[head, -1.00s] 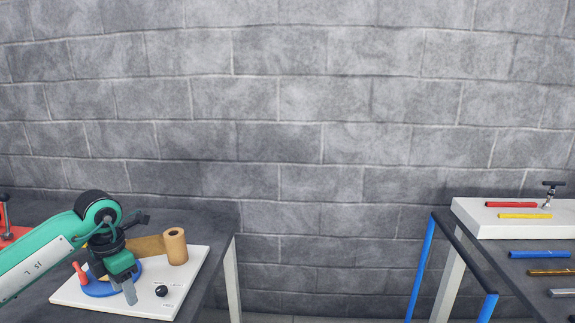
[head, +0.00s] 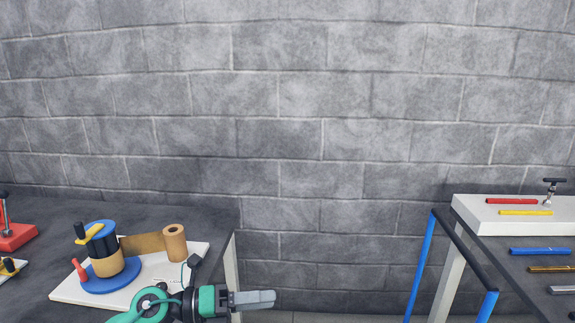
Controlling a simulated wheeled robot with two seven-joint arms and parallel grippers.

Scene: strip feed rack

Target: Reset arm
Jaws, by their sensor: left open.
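My left arm comes in at the bottom of the head view. Its gripper (head: 262,299) is off the front right corner of the white board (head: 85,292), over the gap beside the left table. It points right, is open, and has nothing in it. On the board stand a blue-based reel (head: 108,264) with a black and blue top and a yellow crank, and a brown roll (head: 175,243). A brown strip (head: 143,244) spans between them. A red peg (head: 80,271) stands on the blue base. My right gripper is not in view.
A red block with a black-topped post (head: 14,236) is at the far left. On the right table, a white block (head: 480,217) carries red and yellow bars; blue (head: 540,252), brown and grey bars lie nearby. A blue-black frame (head: 418,268) edges that table. The middle is free.

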